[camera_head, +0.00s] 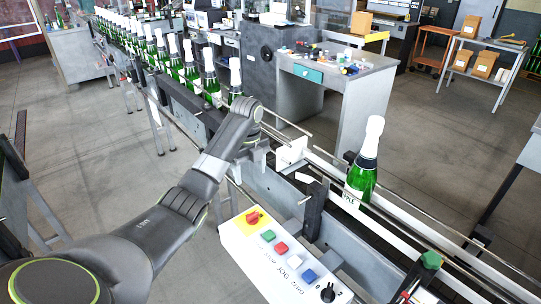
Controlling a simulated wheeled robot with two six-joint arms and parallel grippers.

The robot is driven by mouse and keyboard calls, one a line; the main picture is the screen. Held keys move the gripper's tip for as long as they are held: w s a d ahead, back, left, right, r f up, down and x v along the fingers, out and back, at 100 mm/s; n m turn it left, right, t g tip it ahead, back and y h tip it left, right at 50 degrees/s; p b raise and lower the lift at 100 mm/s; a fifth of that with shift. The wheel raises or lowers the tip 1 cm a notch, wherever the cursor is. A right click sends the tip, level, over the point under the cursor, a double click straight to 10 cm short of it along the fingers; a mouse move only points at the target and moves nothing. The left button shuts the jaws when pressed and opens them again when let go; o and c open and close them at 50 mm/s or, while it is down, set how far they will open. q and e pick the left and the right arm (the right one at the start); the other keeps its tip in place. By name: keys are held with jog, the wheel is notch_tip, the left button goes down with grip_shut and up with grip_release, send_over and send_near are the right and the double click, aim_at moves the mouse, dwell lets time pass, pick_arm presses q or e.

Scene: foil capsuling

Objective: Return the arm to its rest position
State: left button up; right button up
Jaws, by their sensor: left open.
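My left arm (160,225) reaches in from the lower left, out over the near side of the conveyor. My left gripper (257,156) is at its end, pointing down beside the conveyor rails. It is small in the picture and looks open, with nothing seen between its fingers. A green bottle with a white foil top (364,165) stands upright on the conveyor to the right, clear of the gripper. My right gripper is not in view.
A row of foil-topped bottles (192,72) stands on the conveyor behind the wrist. A control box with coloured buttons (282,262) sits in front of the conveyor, right of my forearm. A grey workbench (345,85) stands beyond. Open floor (75,125) lies left of the arm.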

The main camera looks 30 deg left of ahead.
pick_arm(q)
jog(key=s+d+f+n+t+y, duration=0.1)
jog(key=s+d+f+n, duration=0.1)
jog(key=s+f+n, duration=0.45)
jog(key=s+d+f+n+t, duration=0.1)
jog(key=s+d+f+n, duration=0.2)
jog(key=s+f, duration=0.7)
jog(key=s+d+r+n+t, duration=0.1)
jog(key=s+n, duration=0.6)
jog(key=s, duration=0.4)
jog(key=s+d+r+n+t, duration=0.1)
jog(key=s+d+r+n, duration=0.1)
jog(key=s+n, duration=0.65)
jog(key=s+a+f+m+g+b, duration=0.1)
jog(key=s+f, duration=0.1)
jog(key=f, duration=1.2)
jog(key=s+a+f+m+g+b, duration=0.1)
jog(key=f+b, duration=0.1)
jog(key=f, duration=1.2)
jog(key=s+d+f+b, duration=0.1)
jog(key=s+f, duration=1.4)
jog(key=f, duration=0.2)
jog(key=shift+d+f+g+b, duration=0.15)
jog(key=shift+g+b, duration=0.15)
jog(key=shift+g, duration=0.1)
